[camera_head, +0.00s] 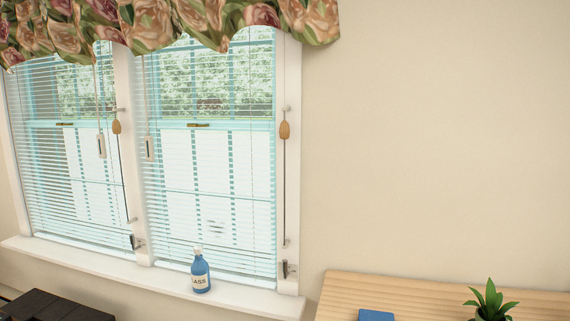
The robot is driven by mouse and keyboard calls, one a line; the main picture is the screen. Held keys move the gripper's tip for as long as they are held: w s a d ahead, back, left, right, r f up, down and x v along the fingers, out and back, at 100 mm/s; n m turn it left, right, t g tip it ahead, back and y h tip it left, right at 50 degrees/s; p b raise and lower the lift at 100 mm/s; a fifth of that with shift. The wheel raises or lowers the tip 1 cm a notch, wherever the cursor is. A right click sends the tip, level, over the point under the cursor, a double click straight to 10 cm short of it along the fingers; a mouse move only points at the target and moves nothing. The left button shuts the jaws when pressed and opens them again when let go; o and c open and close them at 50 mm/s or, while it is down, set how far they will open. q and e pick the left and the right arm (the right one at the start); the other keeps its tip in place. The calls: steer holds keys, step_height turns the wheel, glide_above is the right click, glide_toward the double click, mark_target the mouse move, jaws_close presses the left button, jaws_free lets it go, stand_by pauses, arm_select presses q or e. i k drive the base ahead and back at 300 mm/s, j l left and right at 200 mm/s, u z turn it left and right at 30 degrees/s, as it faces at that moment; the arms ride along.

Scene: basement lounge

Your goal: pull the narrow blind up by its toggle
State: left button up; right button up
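Two slatted blinds hang side by side in a window, a left blind (45,180) and a right blind (205,170). Both are down to near the sill, slats tilted so the outside shows through. I cannot tell for sure which is the narrow one. A wooden toggle (116,127) hangs on a cord by the middle post, and another wooden toggle (285,130) hangs on the right frame. Pale tassel-like pieces hang in front of the left blind (101,146) and the right blind (149,148). Neither of my grippers is in view.
A blue bottle (201,272) stands on the white sill (165,280). Dark cleats sit low on the middle post (137,242) and right frame (289,269). A floral valance (150,22) covers the blinds' tops. A wooden surface (440,293) with a plant (490,301) is lower right.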

mark_target(284, 131)
steer(key=i+j+z, duration=0.1)
steer(key=z, duration=0.25)
steer(key=j+z, duration=0.15)
steer(key=z, duration=0.2)
steer(key=i+j+z, duration=0.2)
steer(key=j, duration=0.15)
steer(key=i+j+z, duration=0.15)
steer(key=j, duration=0.2)
steer(key=i+j+z, duration=0.15)
steer(key=j, duration=0.6)
steer(key=k, duration=0.05)
